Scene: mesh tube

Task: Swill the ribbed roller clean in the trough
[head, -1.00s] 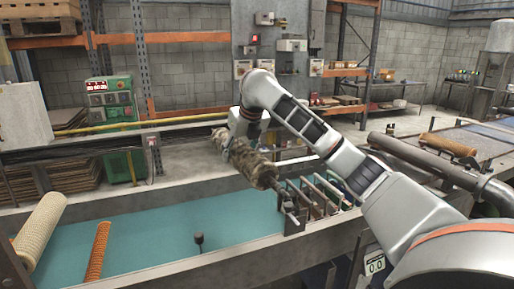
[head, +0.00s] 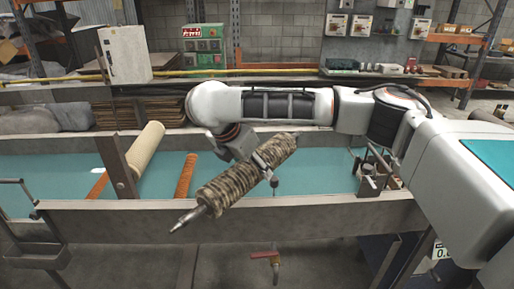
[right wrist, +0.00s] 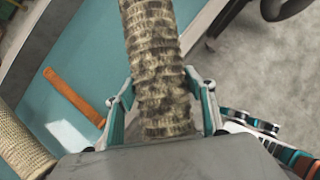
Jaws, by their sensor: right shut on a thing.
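The ribbed roller (head: 232,187), mottled brown and grey with a bare metal shaft end, is held at a slant in my right gripper (head: 266,167). In the right wrist view the ribbed roller (right wrist: 155,50) runs between the two fingers of the right gripper (right wrist: 162,108), which are shut on it. The trough (head: 340,213) is a long grey metal channel holding teal liquid (head: 325,172). The roller appears above the liquid, its lower-left end overlapping the trough's front wall in the picture. My left gripper is in neither current view.
A small metal rack (head: 372,178) is at the right. A tap with a red handle (head: 264,256) is below the front wall.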

